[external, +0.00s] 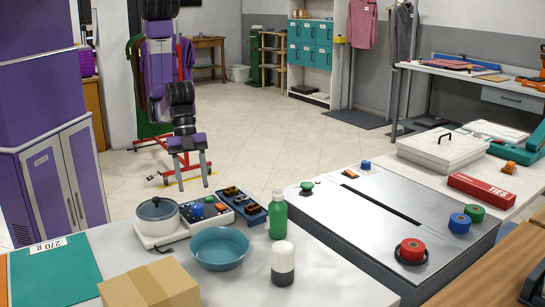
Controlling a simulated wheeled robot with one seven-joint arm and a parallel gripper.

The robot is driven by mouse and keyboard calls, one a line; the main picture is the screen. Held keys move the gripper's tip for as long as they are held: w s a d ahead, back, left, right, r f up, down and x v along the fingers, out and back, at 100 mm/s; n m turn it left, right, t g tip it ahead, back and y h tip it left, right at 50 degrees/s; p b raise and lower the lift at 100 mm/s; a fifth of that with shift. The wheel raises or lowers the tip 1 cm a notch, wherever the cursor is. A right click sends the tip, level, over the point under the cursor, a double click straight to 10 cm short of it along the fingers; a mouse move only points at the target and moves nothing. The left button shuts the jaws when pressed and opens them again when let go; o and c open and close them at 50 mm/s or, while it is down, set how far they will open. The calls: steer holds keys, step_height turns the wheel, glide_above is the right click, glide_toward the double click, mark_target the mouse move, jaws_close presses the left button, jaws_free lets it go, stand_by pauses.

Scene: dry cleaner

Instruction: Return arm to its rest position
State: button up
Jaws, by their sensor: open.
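My gripper (194,181) hangs below my purple and black arm (160,55), left of the picture's middle. Its two grey fingers point down and stand apart. No object shows between them. From this view the gripper appears just beyond the far edge of the front counter (335,275), above the tiled floor. The exact gap to the counter cannot be told. The top of my arm is cut off by the picture's upper edge.
The counter holds a lidded pot (158,215), a teal bowl (220,249), a green bottle (278,217), a white-and-dark jar (282,264) and a cardboard box (150,285). A grey slotted unit (355,215) stands right. A red garment rack (189,62) stands behind my arm. Open floor (290,135) lies beyond.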

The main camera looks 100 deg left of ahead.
steer(key=shift+v, duration=0.8)
steer(key=shift+w, duration=0.1)
steer(key=w+d+r+n+t+h, duration=0.1)
steer(key=w+d+r+t+h, duration=0.2)
steer(key=w+d+r+h, duration=0.15)
steer(key=w+a+r+n+t+b, duration=0.2)
steer(key=a+r+n+t, duration=0.15)
steer(key=a, duration=0.45)
steer(key=w+a+r+n+t+b, duration=0.1)
steer(key=a+r+n+t, duration=0.1)
steer(key=a+t, duration=0.5)
steer(key=s+a+f+n+y+b, duration=0.1)
steer(key=s+a+n+y, duration=0.2)
steer(key=s+a, duration=0.3)
steer(key=s+a+f+n+g+y+b, duration=0.1)
steer(key=s+a+y, duration=0.4)
steer(key=a, duration=0.7)
steer(key=shift+s+a+f+n+b, duration=0.3)
steer(key=shift+s+f+n+b, duration=0.3)
steer(key=shift+n, duration=0.35)
